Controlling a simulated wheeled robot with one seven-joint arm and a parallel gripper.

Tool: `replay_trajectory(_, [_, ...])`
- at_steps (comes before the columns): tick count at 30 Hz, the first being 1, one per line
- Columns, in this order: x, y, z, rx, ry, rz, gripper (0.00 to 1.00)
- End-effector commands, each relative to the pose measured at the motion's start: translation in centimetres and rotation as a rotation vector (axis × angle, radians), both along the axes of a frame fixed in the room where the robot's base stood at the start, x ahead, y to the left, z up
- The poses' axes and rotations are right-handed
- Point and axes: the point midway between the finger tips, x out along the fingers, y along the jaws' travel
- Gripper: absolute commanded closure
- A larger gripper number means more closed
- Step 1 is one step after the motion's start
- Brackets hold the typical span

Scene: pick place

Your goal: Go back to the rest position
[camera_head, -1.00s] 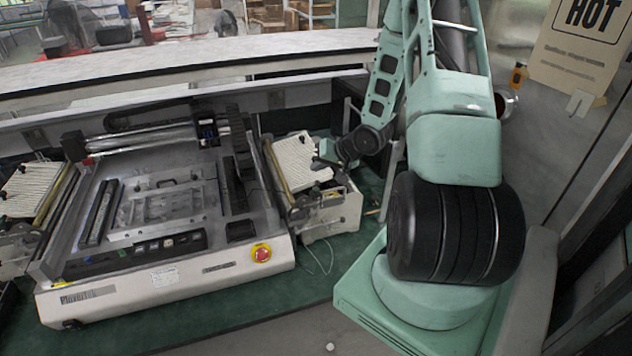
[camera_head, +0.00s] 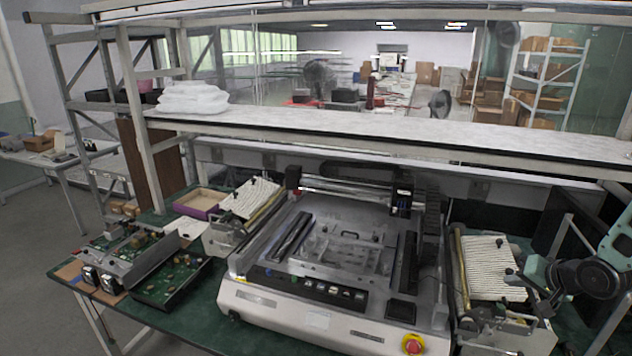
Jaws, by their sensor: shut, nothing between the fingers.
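My gripper (camera_head: 532,270) is at the right edge of the picture, small and partly blended with the parts behind it. It appears beside the right edge of the ribbed white tray (camera_head: 488,262) on the right of the machine. It looks shut, with no object visible in it. My dark wrist and a green arm link show to its right; the rest of my arm is out of view.
A flat grey machine (camera_head: 335,250) with a red stop button (camera_head: 412,343) fills the bench's middle. Circuit boards (camera_head: 172,282) and a purple-edged box (camera_head: 200,203) lie left. A long shelf (camera_head: 400,130) spans above. Open floor (camera_head: 40,250) lies far left.

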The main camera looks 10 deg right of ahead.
Motion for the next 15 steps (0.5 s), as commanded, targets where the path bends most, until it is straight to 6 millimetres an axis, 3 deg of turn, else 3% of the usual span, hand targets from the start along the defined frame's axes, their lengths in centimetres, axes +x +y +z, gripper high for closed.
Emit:
replay_trajectory(5, [2.2,3.8,-0.3,-0.076,0.058,0.096,1.0])
replay_trajectory(10, [4.3,12.5,-0.2,-0.218,0.177,0.288,1.0])
replay_trajectory(15, [3.0,22.3,0.2,-0.342,0.291,0.5,1.0])
